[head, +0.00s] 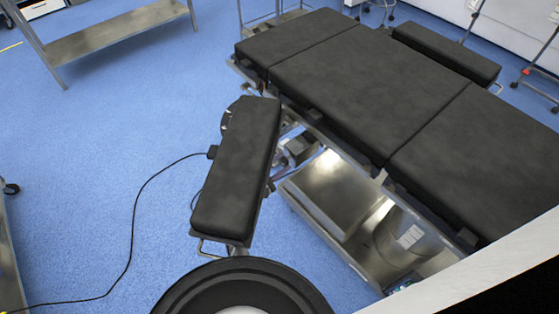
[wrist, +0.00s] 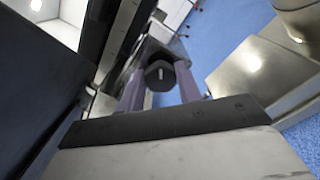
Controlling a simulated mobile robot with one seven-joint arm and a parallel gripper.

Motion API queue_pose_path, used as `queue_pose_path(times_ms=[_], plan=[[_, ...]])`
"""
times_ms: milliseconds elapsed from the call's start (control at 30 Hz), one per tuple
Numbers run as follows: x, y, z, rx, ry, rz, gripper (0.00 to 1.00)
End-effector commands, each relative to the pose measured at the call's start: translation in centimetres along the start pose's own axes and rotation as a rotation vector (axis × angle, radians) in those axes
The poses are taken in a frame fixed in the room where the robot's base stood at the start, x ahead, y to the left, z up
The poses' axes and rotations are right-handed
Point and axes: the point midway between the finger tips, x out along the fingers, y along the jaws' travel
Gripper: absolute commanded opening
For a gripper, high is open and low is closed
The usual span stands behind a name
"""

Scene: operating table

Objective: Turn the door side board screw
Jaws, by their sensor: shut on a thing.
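A dark, many-sided screw knob (wrist: 160,76) with a light mark on its face shows in the middle of the wrist view. My gripper (wrist: 159,85) has its two purplish fingers on either side of the knob and is shut on it. In the head view a black padded side board (head: 238,165) sticks out at an angle from the near left side of the operating table (head: 355,75).
A second padded board (head: 447,52) is on the table's far side. A metal shelf (head: 325,190) and a steel container (head: 405,240) sit below the tabletop. A black cable (head: 135,220) runs over the blue floor, which is mostly clear at left.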

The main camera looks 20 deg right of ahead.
Motion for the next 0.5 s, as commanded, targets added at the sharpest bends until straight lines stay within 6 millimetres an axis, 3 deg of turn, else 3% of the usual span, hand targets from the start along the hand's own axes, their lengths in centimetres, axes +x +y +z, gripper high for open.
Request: queue_pose_path(times_ms=[500], plan=[[-0.09, 0.05, -0.07, -0.203, 0.002, 0.000, 0.11]])
